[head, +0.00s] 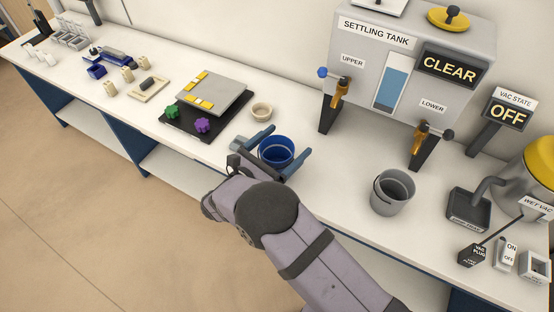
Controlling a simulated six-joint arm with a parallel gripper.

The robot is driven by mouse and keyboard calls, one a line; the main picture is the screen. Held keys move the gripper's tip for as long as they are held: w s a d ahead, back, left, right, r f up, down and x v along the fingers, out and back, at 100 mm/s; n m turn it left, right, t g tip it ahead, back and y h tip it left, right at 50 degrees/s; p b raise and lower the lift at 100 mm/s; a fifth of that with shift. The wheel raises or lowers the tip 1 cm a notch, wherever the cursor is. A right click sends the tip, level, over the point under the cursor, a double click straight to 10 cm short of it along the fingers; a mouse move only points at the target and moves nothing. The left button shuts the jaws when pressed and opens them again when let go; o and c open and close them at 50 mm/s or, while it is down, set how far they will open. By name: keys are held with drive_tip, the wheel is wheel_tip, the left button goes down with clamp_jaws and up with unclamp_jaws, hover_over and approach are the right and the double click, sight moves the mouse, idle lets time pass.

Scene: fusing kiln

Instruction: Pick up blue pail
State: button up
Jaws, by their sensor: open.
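The blue pail (276,152) stands on the white bench near its front edge, in the middle of the head view. My gripper (283,147) reaches in from the front, with its two blue-grey fingers spread wide, one to the left of the pail and one to the right. The pail sits between the open fingers. I cannot tell whether either finger touches it. Part of the pail's near side is hidden by my gripper.
A grey pail (392,191) stands to the right, below the settling tank (408,60). A dark tray with a grey plate (209,92) lies to the left. The wet vac (537,175) is far right.

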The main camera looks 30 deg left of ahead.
drive_tip(key=shift+w, duration=0.35)
drive_tip(key=c, duration=1.1)
drive_tip(key=shift+o, duration=0.2)
drive_tip(key=shift+r, duration=0.1)
